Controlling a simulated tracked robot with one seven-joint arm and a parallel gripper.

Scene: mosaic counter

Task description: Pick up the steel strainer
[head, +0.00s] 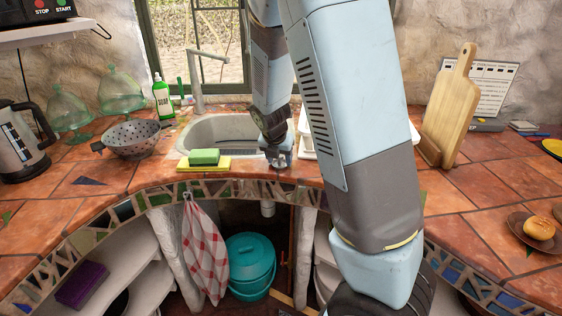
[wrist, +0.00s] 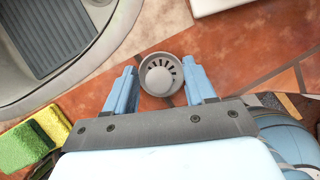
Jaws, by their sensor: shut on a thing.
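The steel strainer (wrist: 160,76) is a small round grey piece with dark slots, seen from above in the wrist view. It sits between the two fingers of my gripper (wrist: 161,80), which is shut on it. In the head view my gripper (head: 279,158) is at the front right edge of the sink, low over the tiled counter. The strainer is too small and too hidden by the gripper to make out there. I cannot tell whether it touches the counter.
The sink (head: 215,131) lies just left of my gripper. A grey colander (head: 133,138) stands further left. A wooden board (head: 455,100) leans at the right.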

